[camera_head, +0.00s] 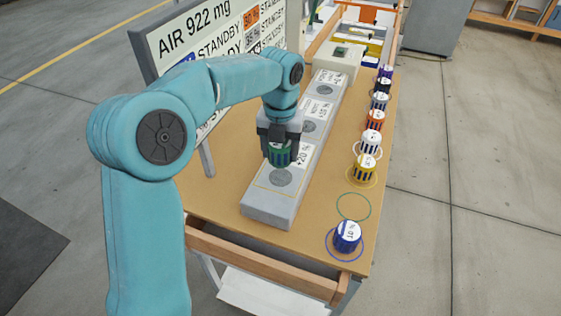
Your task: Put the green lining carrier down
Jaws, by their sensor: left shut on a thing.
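The green lining carrier (279,158) is a small green cylinder with a pale top. My left gripper (281,150) is shut on it and holds it upright over the near end of the long grey block. Just below it, a round dark grey spot (279,177) shows inside a thin yellow outline on that block. I cannot tell whether the carrier touches the block. A green ring (353,206) drawn on the table is empty. My right gripper is not in view.
A blue carrier (346,237) stands near the table's front right corner. A row of carriers, with a yellow one (366,168) nearest, runs along the right edge. The grey block (262,207) has labelled stations. A display board (150,62) stands at the left.

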